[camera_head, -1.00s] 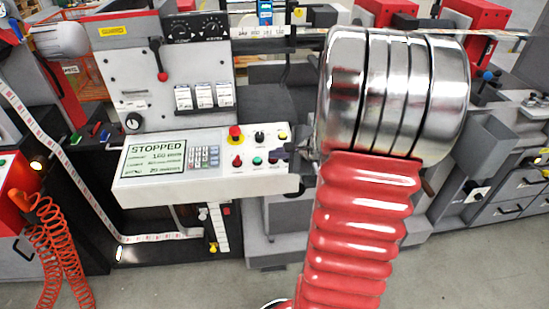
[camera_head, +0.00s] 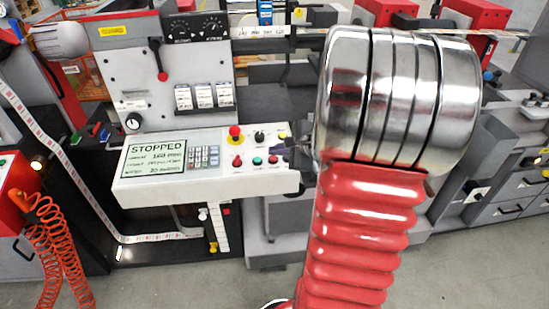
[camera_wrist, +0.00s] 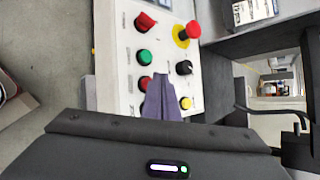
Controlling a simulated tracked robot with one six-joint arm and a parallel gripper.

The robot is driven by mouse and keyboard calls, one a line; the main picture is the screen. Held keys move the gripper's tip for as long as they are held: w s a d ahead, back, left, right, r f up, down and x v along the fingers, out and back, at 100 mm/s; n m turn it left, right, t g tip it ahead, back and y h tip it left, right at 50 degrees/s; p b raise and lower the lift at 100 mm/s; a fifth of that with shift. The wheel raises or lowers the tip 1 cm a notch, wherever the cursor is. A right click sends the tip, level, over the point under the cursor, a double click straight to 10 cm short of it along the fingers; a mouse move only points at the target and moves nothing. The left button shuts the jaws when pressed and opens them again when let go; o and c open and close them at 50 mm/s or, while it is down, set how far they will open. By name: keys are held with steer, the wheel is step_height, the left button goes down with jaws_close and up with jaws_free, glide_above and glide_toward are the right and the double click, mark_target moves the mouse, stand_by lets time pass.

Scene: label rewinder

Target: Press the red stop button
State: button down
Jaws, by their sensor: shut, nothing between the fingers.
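The white control panel (camera_head: 155,190) has a STOPPED screen (camera_head: 153,158) and two rows of controls. A red mushroom button on a yellow base (camera_head: 235,132) stands in the back row; it also shows in the wrist view (camera_wrist: 187,33). The front row has a red control (camera_head: 237,161), a green button (camera_head: 257,161) and another red button (camera_head: 273,160). My gripper (camera_head: 286,149) is shut and empty at the panel's right end. In the wrist view its fingertips (camera_wrist: 160,79) overlap the edge of that right red button (camera_wrist: 145,84). I cannot tell whether they touch. The labels are unreadable.
A black knob (camera_wrist: 184,67) and a yellow button (camera_wrist: 186,103) sit close to my fingers. The grey machine face (camera_head: 190,65) with a red-handled lever (camera_head: 158,60) rises behind the panel. Orange coiled hoses (camera_head: 60,250) hang at the left. Grey floor is open in front.

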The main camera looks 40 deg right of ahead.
steer(key=shift+r, duration=0.1)
steer(key=r, duration=0.4)
steer(key=shift+s+a+r, duration=0.2)
steer(key=shift+s+r, duration=0.1)
steer(key=shift+r, duration=0.05)
stand_by(0.9)
